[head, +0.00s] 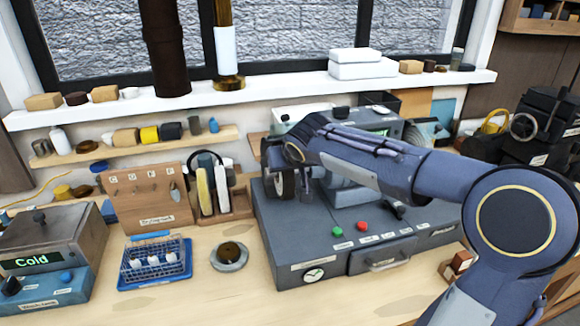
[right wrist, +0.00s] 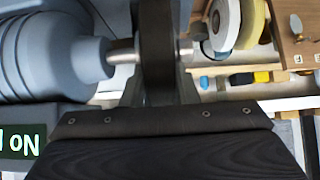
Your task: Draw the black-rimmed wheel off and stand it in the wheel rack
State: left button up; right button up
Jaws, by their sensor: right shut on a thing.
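The black-rimmed wheel (head: 284,186) is at the left end of the grey machine (head: 345,190). In the right wrist view the wheel (right wrist: 158,50) shows edge-on as a dark band. A metal spindle (right wrist: 122,53) comes from the grey motor housing on its left, and a spindle end shows on its right. My right gripper (head: 274,154) reaches over from the right and is shut on the wheel; its fingers are mostly hidden. The wooden wheel rack (head: 236,205) stands left of the machine, with pale and yellowish wheels upright in it. My left gripper is not in view.
A wooden drying rack (head: 140,205) stands close left of the wheel rack. A blue basket (head: 155,264) and a round grey dish (head: 229,257) are in front. The bench front between dish and basket is clear. Shelves run behind.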

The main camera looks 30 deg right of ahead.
jog(key=w+a+b, duration=0.1)
jog(key=a+b, duration=0.2)
jog(key=a, duration=0.4)
jog(key=shift+w, duration=0.35)
dwell(0.5)
jog(key=shift+r, duration=0.1)
